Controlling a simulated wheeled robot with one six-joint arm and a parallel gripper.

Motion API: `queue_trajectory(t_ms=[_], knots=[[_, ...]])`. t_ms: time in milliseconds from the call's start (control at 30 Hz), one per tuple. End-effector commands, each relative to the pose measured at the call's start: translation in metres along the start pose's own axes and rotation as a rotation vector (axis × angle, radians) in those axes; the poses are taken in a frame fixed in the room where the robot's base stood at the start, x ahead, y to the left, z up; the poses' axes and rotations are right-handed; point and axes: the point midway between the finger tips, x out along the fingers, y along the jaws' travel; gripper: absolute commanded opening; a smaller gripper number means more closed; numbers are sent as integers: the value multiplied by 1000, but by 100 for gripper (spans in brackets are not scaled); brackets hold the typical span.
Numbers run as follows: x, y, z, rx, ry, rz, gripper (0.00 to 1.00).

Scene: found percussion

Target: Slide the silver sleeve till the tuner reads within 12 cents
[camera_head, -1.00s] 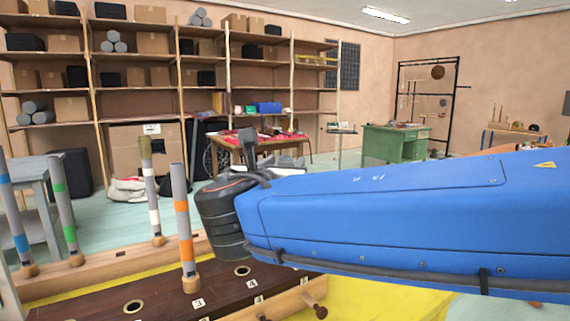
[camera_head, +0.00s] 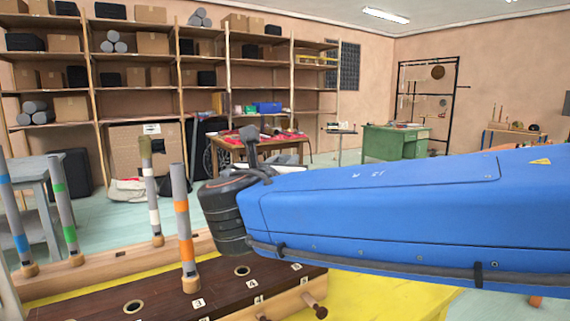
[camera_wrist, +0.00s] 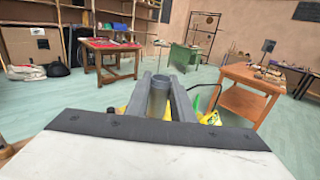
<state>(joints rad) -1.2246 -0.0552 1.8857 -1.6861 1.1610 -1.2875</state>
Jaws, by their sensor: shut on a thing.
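In the wrist view, my gripper (camera_wrist: 161,92) is shut on a grey, metallic-looking cylinder (camera_wrist: 158,97) that stands between its two fingers. I cannot tell whether this is the silver sleeve or the tube that carries it. The lower part of the cylinder is hidden behind the gripper body. In the head view, my blue arm covers the right side and the gripper is out of sight. No tuner reading can be made out in either view.
Grey tubes with blue (camera_head: 21,243), green (camera_head: 70,234), white (camera_head: 153,216) and orange (camera_head: 186,250) bands stand at left. A dark board (camera_head: 170,300) with numbered holes lies in front. An orange table (camera_wrist: 238,100) is at right in the wrist view.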

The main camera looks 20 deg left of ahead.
Motion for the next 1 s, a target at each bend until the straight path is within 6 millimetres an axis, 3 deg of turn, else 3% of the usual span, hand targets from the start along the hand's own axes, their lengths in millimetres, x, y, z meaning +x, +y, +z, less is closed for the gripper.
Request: queue_trajectory(t_ms=[1000], knots=[[0,0,17,1,-1,0,1]])
